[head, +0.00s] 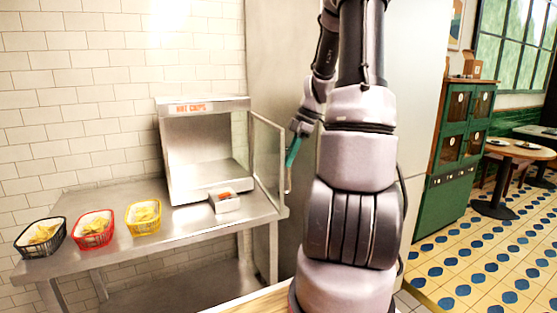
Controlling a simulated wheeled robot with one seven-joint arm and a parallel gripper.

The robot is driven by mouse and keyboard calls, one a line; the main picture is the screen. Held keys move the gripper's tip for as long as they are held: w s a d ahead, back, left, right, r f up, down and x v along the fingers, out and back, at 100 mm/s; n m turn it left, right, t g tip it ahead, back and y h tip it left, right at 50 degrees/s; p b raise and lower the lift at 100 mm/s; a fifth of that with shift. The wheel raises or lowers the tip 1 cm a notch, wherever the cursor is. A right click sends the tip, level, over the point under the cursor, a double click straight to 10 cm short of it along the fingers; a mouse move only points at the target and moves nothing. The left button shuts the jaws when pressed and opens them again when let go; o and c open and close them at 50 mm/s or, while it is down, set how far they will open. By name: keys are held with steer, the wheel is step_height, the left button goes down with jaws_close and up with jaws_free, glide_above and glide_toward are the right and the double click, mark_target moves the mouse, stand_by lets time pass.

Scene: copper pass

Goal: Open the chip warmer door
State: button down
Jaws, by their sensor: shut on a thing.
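The chip warmer (206,104) is a steel cabinet with a "HOT CHIPS" sign, standing on the steel counter. Its glass door (267,150) is hinged on the right side and stands swung wide open, out toward the front right. The front of the cabinet is uncovered and its inside looks empty. My gripper (291,164), with teal fingers, is at the door's free edge, shut on the door handle (288,181). The fingertips and the exact grip are small and partly unclear.
Black (40,236), red (93,229) and yellow (143,217) baskets of chips stand at the left. A green cabinet (458,150) and round table (518,148) are at the right, with open tiled floor.

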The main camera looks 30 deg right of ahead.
steer(key=shift+d, duration=0.4)
steer(key=c, duration=0.9)
jaws_free()
step_height(320, 180, up, 10)
steer(key=shift+f, duration=0.1)
